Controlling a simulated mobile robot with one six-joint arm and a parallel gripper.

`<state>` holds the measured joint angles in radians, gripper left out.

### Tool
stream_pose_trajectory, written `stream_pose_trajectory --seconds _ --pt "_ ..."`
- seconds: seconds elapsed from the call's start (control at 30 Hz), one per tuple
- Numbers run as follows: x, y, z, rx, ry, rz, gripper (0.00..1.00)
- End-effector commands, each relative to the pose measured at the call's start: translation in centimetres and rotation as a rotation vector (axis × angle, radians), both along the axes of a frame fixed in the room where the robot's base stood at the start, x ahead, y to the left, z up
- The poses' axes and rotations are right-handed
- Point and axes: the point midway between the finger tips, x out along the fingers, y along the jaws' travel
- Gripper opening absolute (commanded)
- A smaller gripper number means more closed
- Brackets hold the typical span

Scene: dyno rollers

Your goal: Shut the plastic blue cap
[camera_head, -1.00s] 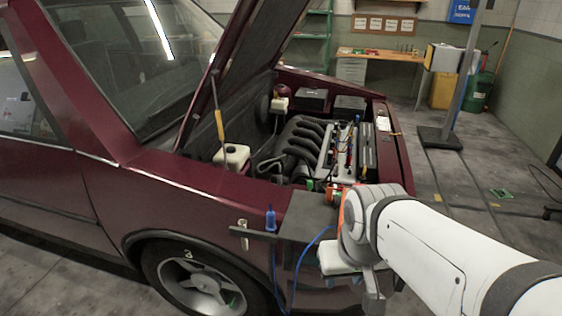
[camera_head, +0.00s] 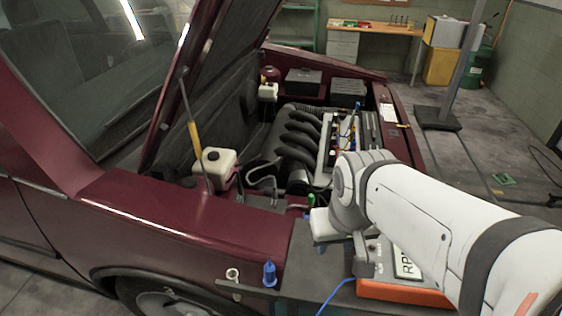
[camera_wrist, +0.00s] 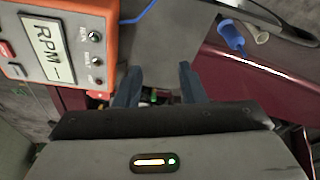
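No blue cap can be clearly made out on a container. The clearest blue plastic piece (camera_head: 269,272) stands upright on the dark tray (camera_head: 235,290) in the head view, and appears in the wrist view (camera_wrist: 232,37) at the upper right. A white reservoir (camera_head: 218,168) with a dark top sits in the engine bay; whether its top is shut cannot be told. My gripper (camera_wrist: 157,76) has its two dark fingers apart with nothing between them. It is over the tray edge and car side, apart from the blue piece. In the head view my arm hides part of the engine.
An orange tester (camera_head: 400,290) marked RPM lies on the tray beside my arm, with a blue cable (camera_head: 335,295). A metal ring-shaped piece (camera_head: 233,275) is near the blue piece. The raised hood (camera_head: 215,80) and its prop rod (camera_head: 193,125) stand over the engine bay.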

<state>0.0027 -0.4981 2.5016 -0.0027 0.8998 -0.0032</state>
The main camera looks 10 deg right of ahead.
Motion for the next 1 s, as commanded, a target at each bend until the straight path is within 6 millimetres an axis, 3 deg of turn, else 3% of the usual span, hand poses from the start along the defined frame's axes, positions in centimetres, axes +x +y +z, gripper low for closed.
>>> stream_pose_trajectory --seconds 0.2,0.37,0.67,0.87,1.0 --pt "0.4 0.0 0.1 -0.005 0.006 0.013 0.42" --pt "3.1 -0.6 0.6 -0.048 0.05 0.101 0.42" --pt "13.4 -0.1 -0.6 -0.195 0.212 0.48 0.42" --pt "20.3 1.0 -4.1 -0.279 0.331 0.747 0.42" --pt "24.4 2.0 -7.6 -0.327 0.416 0.928 0.42"
